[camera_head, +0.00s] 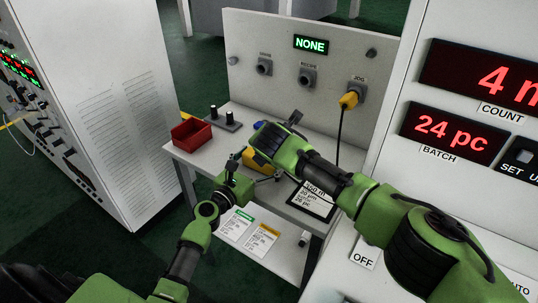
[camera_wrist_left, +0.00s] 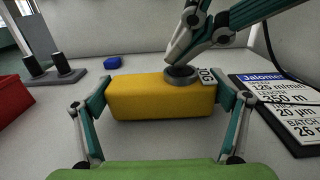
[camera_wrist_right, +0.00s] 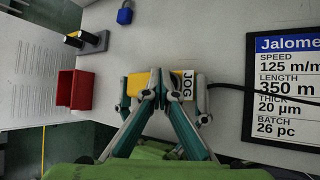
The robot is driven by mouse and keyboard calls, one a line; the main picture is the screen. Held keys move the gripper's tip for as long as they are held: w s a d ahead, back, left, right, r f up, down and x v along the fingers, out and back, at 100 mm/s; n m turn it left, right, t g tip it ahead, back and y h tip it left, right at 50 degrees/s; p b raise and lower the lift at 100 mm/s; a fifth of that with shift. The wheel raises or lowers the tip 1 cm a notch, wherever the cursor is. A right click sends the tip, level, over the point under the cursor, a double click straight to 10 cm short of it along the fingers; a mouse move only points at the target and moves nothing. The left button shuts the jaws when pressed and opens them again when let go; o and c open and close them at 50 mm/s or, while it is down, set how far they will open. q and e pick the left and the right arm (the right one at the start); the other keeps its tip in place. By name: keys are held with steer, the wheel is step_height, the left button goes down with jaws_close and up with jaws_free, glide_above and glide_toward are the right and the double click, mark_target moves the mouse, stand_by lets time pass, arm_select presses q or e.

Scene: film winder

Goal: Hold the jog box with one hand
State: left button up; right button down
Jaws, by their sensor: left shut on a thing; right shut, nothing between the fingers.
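The yellow jog box (camera_head: 256,161) is above the small white table, partly hidden by my arms in the head view. In the left wrist view the jog box (camera_wrist_left: 135,98) lies between the fingers of my left gripper (camera_wrist_left: 162,97), which is shut on its two ends. It has a grey round collar (camera_wrist_left: 181,76) and a JOG label on top. My right gripper (camera_wrist_right: 155,88) is shut and empty, its fingertips over the box at the collar. They hide what is inside the collar, and I cannot tell whether they touch it.
A red bin (camera_head: 191,134), a base with two black posts (camera_head: 226,122) and a blue padlock (camera_wrist_right: 124,13) are on the table. A job card (camera_wrist_right: 285,90) lies right of the box. A black cable hangs from the yellow JOG plug (camera_head: 349,99). White cabinets flank the table.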

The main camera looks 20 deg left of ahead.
steer(key=shift+d+f, duration=0.2)
steer(key=shift+f, duration=0.15)
arm_select(q)
steer(key=shift+w+f, duration=0.15)
steer(key=shift+w, duration=0.15)
arm_select(e)
steer(key=shift+w+r, duration=0.35)
steer(key=shift+r, duration=0.4)
steer(key=shift+r, duration=0.2)
arm_select(q)
steer(key=shift+s, duration=0.1)
arm_select(e)
steer(key=shift+r, duration=2.4)
steer(key=shift+a, duration=0.1)
arm_select(q)
steer(key=o, duration=0.9)
